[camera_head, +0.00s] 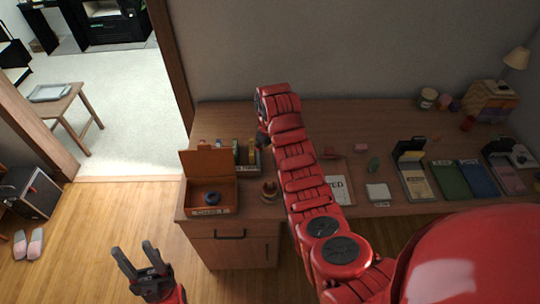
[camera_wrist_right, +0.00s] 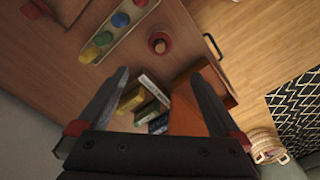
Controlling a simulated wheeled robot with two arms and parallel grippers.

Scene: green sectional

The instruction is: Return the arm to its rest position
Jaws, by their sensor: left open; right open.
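My red right arm (camera_head: 297,165) is raised and stretched out over the desk in the head view. Its end is near the wall, above the back left part of the desk. The right gripper (camera_wrist_right: 158,78) shows in the wrist view with its two dark fingers wide apart and nothing held between them. Small upright books (camera_wrist_right: 150,100) and the orange-brown wooden box (camera_wrist_right: 190,118) lie below and beyond the fingers. My left gripper (camera_head: 137,250) is low at the front left in the head view, over the floor, open and empty.
The wooden desk (camera_head: 225,208) runs along the wall. On its left stands an open-lidded box (camera_head: 210,196) with a dark blue ring inside. Several trays, a white block (camera_head: 378,191) and notebooks sit to the right.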

